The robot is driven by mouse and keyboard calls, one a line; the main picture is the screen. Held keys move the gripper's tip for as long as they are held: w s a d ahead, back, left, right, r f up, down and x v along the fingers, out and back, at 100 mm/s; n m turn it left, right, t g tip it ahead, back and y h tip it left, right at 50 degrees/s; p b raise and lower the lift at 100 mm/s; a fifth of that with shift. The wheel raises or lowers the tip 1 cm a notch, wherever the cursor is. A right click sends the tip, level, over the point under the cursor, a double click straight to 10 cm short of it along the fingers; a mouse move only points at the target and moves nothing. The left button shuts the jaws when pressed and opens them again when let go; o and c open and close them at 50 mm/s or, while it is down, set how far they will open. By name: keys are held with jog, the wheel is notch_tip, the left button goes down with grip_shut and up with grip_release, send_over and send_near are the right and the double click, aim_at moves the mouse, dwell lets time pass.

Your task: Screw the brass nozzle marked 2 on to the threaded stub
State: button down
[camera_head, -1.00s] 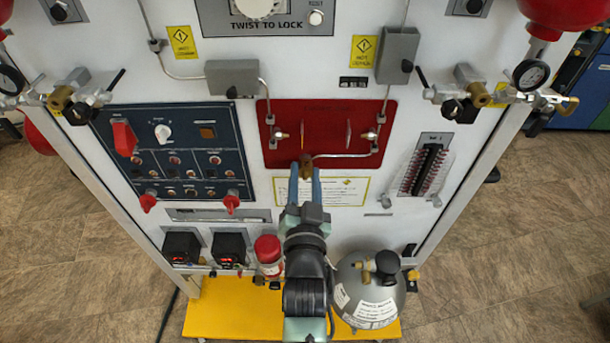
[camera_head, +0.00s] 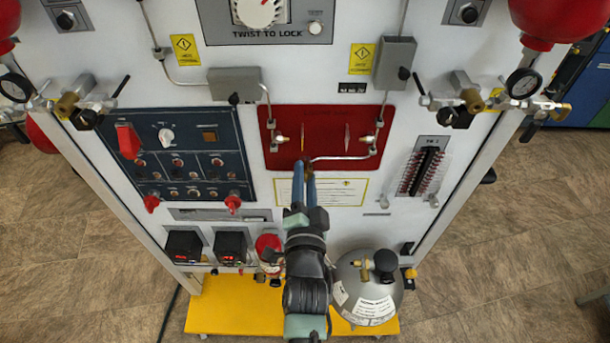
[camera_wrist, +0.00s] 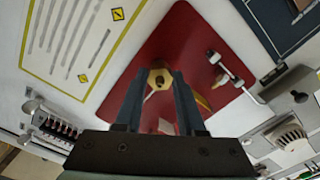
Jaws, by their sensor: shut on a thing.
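My gripper (camera_head: 304,165) reaches up to the lower edge of the red panel (camera_head: 340,116). Its two blue-grey fingers are shut on a brass nozzle (camera_wrist: 160,79) with a hex-shaped body, seen between the fingertips in the wrist view. In the head view the nozzle (camera_head: 310,162) is mostly covered by the fingers. It sits at the left end of a thin metal pipe (camera_head: 340,157) that comes from the panel's right fitting. The threaded stub is hidden, so I cannot tell how far the nozzle is on it. No number mark is readable.
A grey gas cylinder (camera_head: 350,275) stands right of my arm on the yellow base plate (camera_head: 240,306). A red-capped bottle (camera_head: 268,243) stands close on the left. Valve assemblies (camera_head: 88,100) and (camera_head: 468,97) jut out at both sides. A yellow-bordered label (camera_head: 345,192) is beside the fingers.

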jog(key=m, duration=0.3)
jog(key=shift+m, duration=0.3)
jog(key=shift+m, duration=0.5)
jog(key=c, duration=0.5)
grip_release()
jog(key=s+n, duration=0.3)
jog(key=shift+s+n+b, duration=0.3)
